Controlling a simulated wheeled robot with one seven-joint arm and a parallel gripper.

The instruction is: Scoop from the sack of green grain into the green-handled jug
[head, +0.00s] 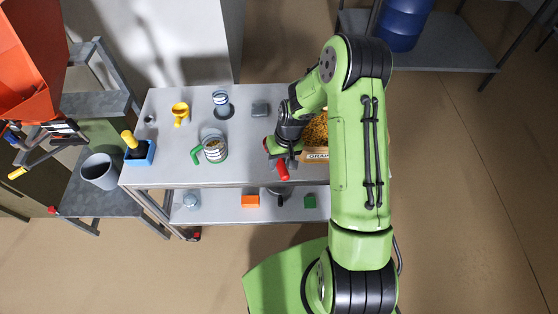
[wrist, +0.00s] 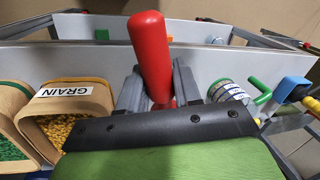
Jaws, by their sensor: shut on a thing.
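My gripper (head: 284,148) is shut on a red handle (head: 283,171), upright between the fingers (wrist: 158,92) in the wrist view, where the red handle (wrist: 150,50) is large. The tool's working end is not clearly visible. The green-handled jug (head: 215,153) stands on the bench left of my gripper; there is something inside that I cannot make out. The jug (wrist: 226,91) also shows at the right of the wrist view. The sack of green grain (wrist: 9,152) is at the wrist view's left edge, partly cut off; my arm hides it in the head view.
A sack labelled GRAIN (wrist: 72,125) with yellow grain stands beside the green one. The bench's front edge borders a lower shelf (head: 222,212).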

